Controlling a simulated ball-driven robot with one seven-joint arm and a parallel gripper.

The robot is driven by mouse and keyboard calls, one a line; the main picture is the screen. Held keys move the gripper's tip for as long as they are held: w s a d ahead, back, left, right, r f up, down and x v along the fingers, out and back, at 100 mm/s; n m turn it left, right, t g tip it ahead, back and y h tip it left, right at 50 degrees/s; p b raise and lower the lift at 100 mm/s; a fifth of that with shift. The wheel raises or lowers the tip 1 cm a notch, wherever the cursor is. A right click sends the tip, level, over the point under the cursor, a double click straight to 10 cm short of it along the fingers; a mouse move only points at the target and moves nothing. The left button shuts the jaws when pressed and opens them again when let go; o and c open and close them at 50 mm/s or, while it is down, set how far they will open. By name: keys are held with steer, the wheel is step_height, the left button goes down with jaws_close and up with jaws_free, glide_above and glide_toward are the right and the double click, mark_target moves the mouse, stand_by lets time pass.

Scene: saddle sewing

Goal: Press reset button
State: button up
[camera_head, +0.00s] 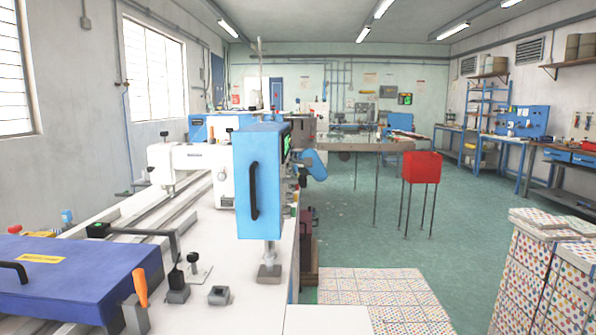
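A blue machine head (258,185) with a black handle stands on a post over the white bench (250,305) at centre. A green-lit display (287,144) shows nearly edge-on at its right side. Small parts below the display are too small to tell apart. A small grey box with a dark top (219,295) sits on the near part of the bench. A dark box with a green top (98,229) sits farther left. I cannot tell which part is the reset button. My gripper is not in view.
A purple-blue cover (75,280) and an orange-handled tool (140,288) are at the near left. A red box on legs (421,167) stands on the open green floor (380,225). Dotted stacks (525,270) stand at the right. Blue workbenches (505,140) line the right wall.

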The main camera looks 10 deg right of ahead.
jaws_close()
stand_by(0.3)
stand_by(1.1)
